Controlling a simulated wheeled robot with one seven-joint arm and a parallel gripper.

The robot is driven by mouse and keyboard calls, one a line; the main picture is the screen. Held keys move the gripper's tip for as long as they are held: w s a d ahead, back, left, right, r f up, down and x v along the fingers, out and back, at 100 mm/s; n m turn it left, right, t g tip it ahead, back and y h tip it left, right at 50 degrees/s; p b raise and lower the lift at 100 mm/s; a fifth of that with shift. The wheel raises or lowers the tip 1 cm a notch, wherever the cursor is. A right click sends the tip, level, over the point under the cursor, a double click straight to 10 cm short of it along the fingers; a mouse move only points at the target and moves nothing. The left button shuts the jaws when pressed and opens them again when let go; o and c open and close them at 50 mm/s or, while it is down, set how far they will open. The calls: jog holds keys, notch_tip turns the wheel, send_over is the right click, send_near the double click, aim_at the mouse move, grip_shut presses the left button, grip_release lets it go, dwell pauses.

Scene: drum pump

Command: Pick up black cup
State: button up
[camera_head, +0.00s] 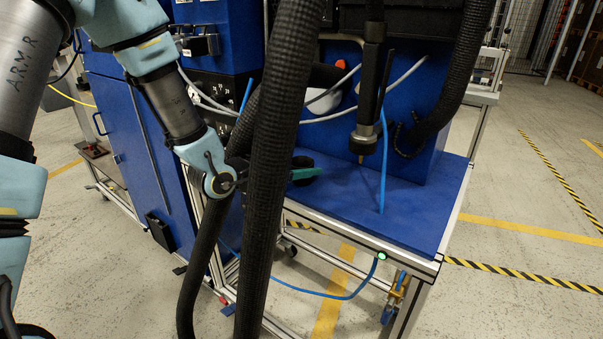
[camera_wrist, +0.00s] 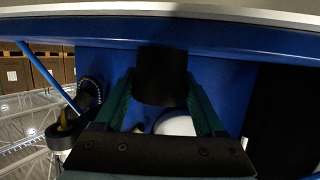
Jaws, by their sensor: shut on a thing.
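The black cup (camera_wrist: 162,78) sits between the two green fingers of my gripper (camera_wrist: 163,92) in the wrist view. The fingers touch it on both sides, and my gripper is shut on it. In the head view the cup (camera_head: 302,161) shows as a small dark shape at the green fingers (camera_head: 306,174), over the left part of the blue bench top (camera_head: 350,200). Thick black hoses hide part of my wrist there. I cannot tell whether the cup touches the bench top.
A pump nozzle (camera_head: 364,140) hangs down to the right of my gripper. A thick black hose (camera_head: 270,150) runs in front of my wrist. A thin blue hose (camera_head: 383,165) reaches the bench top. A blue cabinet (camera_head: 135,130) stands at left. Open floor (camera_head: 520,270) lies at right.

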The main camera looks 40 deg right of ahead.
jog(key=c, duration=0.5)
jog(key=shift+r, duration=0.1)
